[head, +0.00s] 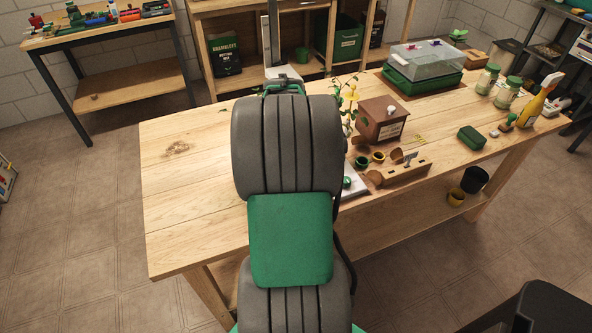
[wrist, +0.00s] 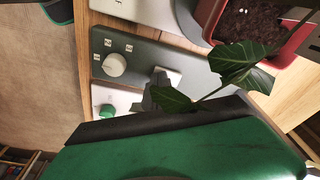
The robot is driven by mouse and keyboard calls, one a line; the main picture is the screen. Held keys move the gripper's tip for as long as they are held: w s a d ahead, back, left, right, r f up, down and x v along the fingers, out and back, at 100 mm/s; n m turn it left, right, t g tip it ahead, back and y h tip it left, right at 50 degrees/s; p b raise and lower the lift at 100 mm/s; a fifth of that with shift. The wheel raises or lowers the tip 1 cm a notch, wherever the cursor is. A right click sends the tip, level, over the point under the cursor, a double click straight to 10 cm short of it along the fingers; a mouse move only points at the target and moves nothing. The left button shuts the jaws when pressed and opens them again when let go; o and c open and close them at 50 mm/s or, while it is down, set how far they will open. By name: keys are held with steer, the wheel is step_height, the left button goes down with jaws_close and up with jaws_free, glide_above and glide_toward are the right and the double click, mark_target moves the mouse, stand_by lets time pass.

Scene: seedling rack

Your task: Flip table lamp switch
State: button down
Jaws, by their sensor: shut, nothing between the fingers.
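In the wrist view a grey panel (wrist: 139,52) carries a round white knob (wrist: 114,65) with small white labels beside it. A pale piece (wrist: 167,75) on the panel, partly covered by my fingertips, may be a switch; I cannot tell its position. My gripper (wrist: 158,96) is shut and empty, its grey tips over the panel's lower edge, right of the knob. I cannot tell whether they touch it. A white plate with a green knob (wrist: 107,111) lies just below the panel. In the head view my arm hides the gripper and the panel, and no lamp shade is clear.
A leafy plant (wrist: 235,65) in a red pot (wrist: 283,50) stands close to the right of the panel, its leaves near my gripper. On the wooden table (head: 178,205) stand a brown box (head: 381,121) and a clear-lidded tray (head: 424,64).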

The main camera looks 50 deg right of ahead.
step_height(320, 180, up, 7)
steer(key=p, duration=0.4)
steer(key=shift+p, duration=0.35)
